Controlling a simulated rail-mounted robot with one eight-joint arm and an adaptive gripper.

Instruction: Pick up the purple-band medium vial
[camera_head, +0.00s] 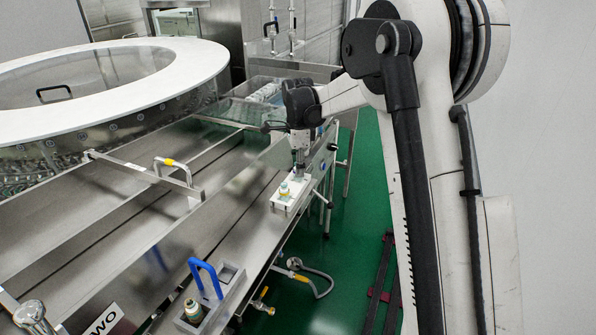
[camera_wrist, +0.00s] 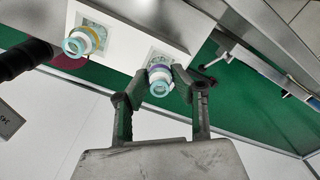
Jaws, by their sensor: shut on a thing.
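The purple-band vial (camera_wrist: 160,80) shows in the wrist view with a pale blue top and a purple ring, at a square opening of the white holder (camera_wrist: 119,32). My gripper (camera_wrist: 159,74) is shut on it, one finger at each side. The vial's lower part is hidden, so I cannot tell whether it is clear of the opening. A yellow-band vial (camera_wrist: 82,42) stands in the neighbouring opening to the left. In the head view my gripper (camera_head: 299,168) points down over the far part of the white holder (camera_head: 282,206); the yellow-band vial (camera_head: 284,189) stands nearer the front.
The holder sits near the right edge of the steel table (camera_head: 222,245). A metal tray with a blue handle (camera_head: 206,275) stands at the front, holding another vial (camera_head: 193,311). The round washer (camera_head: 110,75) is at the left. Green floor lies beyond the table edge.

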